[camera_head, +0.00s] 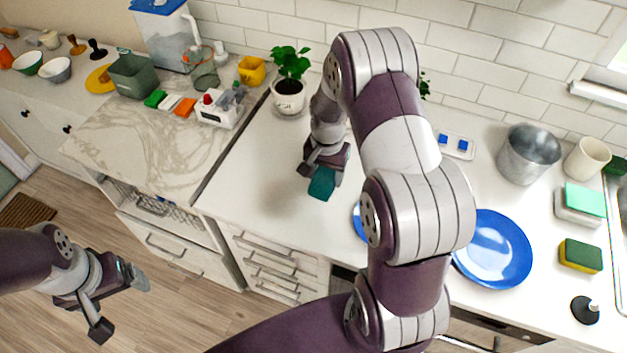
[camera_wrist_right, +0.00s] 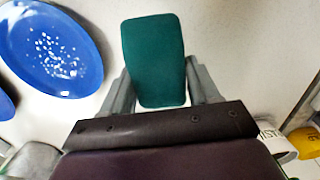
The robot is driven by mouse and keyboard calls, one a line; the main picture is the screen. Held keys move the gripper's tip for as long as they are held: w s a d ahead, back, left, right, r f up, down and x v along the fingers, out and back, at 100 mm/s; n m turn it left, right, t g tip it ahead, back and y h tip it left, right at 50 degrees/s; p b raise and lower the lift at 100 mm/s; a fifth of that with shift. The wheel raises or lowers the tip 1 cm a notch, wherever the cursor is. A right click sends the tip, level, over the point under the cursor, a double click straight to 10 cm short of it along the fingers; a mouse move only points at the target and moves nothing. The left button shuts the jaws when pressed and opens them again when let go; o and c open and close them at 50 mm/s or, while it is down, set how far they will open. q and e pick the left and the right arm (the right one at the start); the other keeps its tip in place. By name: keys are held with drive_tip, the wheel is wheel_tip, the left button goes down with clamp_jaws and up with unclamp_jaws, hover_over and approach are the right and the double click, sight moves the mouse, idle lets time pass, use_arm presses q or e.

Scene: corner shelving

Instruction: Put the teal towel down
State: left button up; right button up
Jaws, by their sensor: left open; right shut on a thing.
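The teal towel (camera_head: 322,184) is a small folded piece held in my right gripper (camera_head: 322,172) over the white counter. In the right wrist view the towel (camera_wrist_right: 154,58) sits between the two fingers of the right gripper (camera_wrist_right: 160,88), which are shut on it. The head view does not clearly show whether the towel touches the counter below it. My left gripper (camera_head: 121,308) is open and empty at the lower left, over the wooden floor and away from the counter.
The white counter (camera_head: 240,180) is bare left of the towel. A potted plant (camera_head: 289,92) stands behind. Blue plates (camera_head: 492,250) lie to the right, partly hidden by my right arm. A metal pot (camera_head: 528,155) and a sponge (camera_head: 580,256) are further right.

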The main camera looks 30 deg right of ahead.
drive_tip(key=a, duration=0.1)
drive_tip(key=w+a+f, duration=0.1)
drive_tip(key=w+a, duration=0.1)
drive_tip(key=shift+w+f, duration=0.1)
drive_tip(key=shift+f, duration=0.15)
drive_tip(key=f, duration=0.1)
drive_tip(key=f+p, duration=0.1)
drive_tip(key=f, duration=0.1)
drive_tip(key=shift+s+d+f+p, duration=0.3)
drive_tip(key=shift+s+d, duration=0.05)
drive_tip(key=shift+d+f, duration=0.1)
drive_tip(key=shift+f, duration=0.1)
drive_tip(key=shift+w+a, duration=0.2)
drive_tip(key=shift+w, duration=0.05)
drive_tip(key=shift+a+f, duration=0.1)
drive_tip(key=shift+f, duration=0.1)
drive_tip(key=o, duration=1)
drive_tip(key=shift+s+r, duration=0.1)
drive_tip(key=shift+o, duration=1)
drive_tip(key=shift+d, duration=0.2)
use_arm(q)
drive_tip(key=shift+w+a+r, duration=0.1)
drive_tip(key=shift+a+r, duration=0.15)
drive_tip(key=shift+r, duration=0.55)
